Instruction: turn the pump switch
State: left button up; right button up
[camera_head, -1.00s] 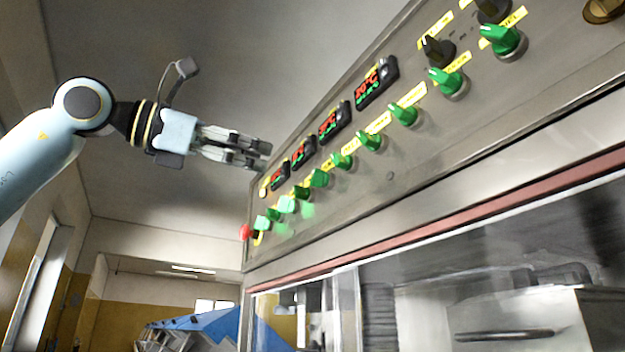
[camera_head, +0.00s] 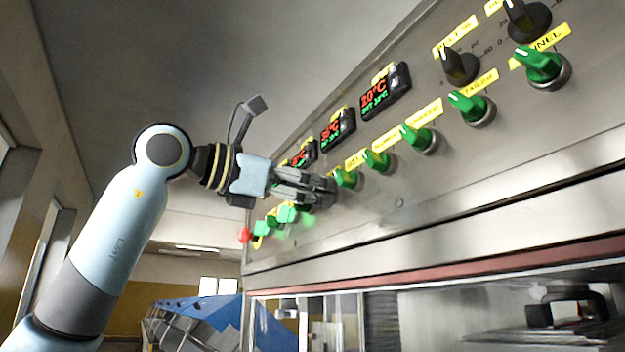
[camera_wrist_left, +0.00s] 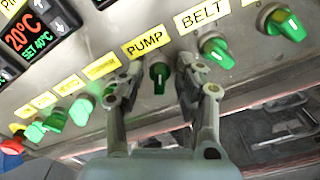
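The pump switch (camera_wrist_left: 159,77) is a green knob with a white line, under a yellow PUMP label (camera_wrist_left: 146,40) in the left wrist view. My left gripper (camera_wrist_left: 160,84) is open, with one finger on each side of the knob. I cannot tell whether the fingers touch it. In the head view my left gripper (camera_head: 330,188) is at the panel and hides the pump switch. My right gripper is in neither view.
The steel control panel (camera_head: 398,203) slopes across the right. The belt switch (camera_wrist_left: 215,50) sits close beside the right finger in the wrist view. Other green switches, black dials (camera_head: 460,66) and temperature displays (camera_head: 386,90) line the panel. A red button (camera_head: 244,235) is at the far end.

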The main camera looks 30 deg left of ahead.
pick_arm(q)
grip_shut()
jog(key=shift+n, duration=0.3)
dwell(0.3)
jog(key=n, duration=0.7)
jog(key=n+b, duration=0.1)
jog(key=n, duration=0.3)
jog(key=shift+w+a+r, duration=0.1)
jog(key=shift+a, duration=0.25)
jog(key=shift+n, duration=0.4)
